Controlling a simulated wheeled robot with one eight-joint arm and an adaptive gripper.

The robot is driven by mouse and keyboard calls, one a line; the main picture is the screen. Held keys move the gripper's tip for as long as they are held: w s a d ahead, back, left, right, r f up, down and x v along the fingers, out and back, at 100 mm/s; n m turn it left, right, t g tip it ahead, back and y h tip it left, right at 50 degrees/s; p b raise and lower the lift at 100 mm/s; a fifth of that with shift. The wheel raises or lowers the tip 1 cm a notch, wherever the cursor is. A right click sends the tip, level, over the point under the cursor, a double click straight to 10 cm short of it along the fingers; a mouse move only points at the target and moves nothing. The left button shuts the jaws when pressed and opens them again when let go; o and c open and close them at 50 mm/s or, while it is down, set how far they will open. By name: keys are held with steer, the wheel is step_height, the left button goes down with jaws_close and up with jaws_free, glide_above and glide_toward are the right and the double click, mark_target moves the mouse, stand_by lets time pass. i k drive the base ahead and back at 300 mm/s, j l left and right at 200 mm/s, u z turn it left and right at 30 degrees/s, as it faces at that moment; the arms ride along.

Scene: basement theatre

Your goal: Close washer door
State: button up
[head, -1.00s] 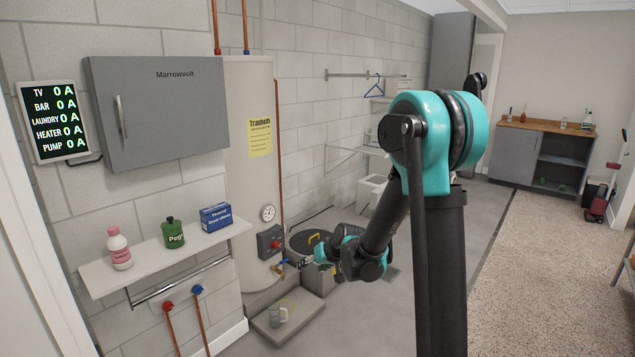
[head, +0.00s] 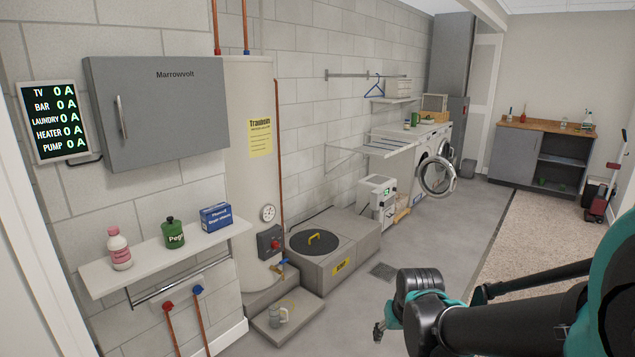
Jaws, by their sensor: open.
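The washer (head: 428,160) stands against the block wall in the back middle of the head view. Its round door (head: 437,176) is swung open, sticking out to the right over the floor. My gripper (head: 378,331) is low in the front middle, small in the picture and partly hidden by my wrist. It is open, with nothing seen between its fingers. It is well in front of the washer and apart from the door.
A sump box with a round black lid (head: 321,243) and a white machine (head: 376,198) stand along the wall before the washer. A drying rack (head: 385,146) juts from the wall. The grey floor (head: 400,240) in the middle is clear, with a carpet (head: 520,232) to the right.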

mark_target(451, 185)
steer(key=i+l+z, duration=0.3)
steer(key=i+z, duration=0.25)
steer(key=i+l+z, duration=0.25)
steer(key=i+z, duration=0.15)
steer(key=i, duration=0.55)
steer(key=i+z, duration=0.4)
steer(key=i, duration=0.55)
steer(key=i+u, duration=0.1)
steer(key=i, duration=0.85)
steer(key=i+l+u, duration=0.15)
steer(key=i, duration=0.8)
steer(key=i+u, duration=0.25)
steer(key=i, duration=0.25)
steer(key=i+u, duration=0.25)
steer(key=i, duration=0.3)
steer(key=i+l+u, duration=0.2)
steer(key=i, duration=0.3)
steer(key=i+l+u, duration=0.25)
steer(key=i, duration=0.25)
steer(key=j, duration=0.1)
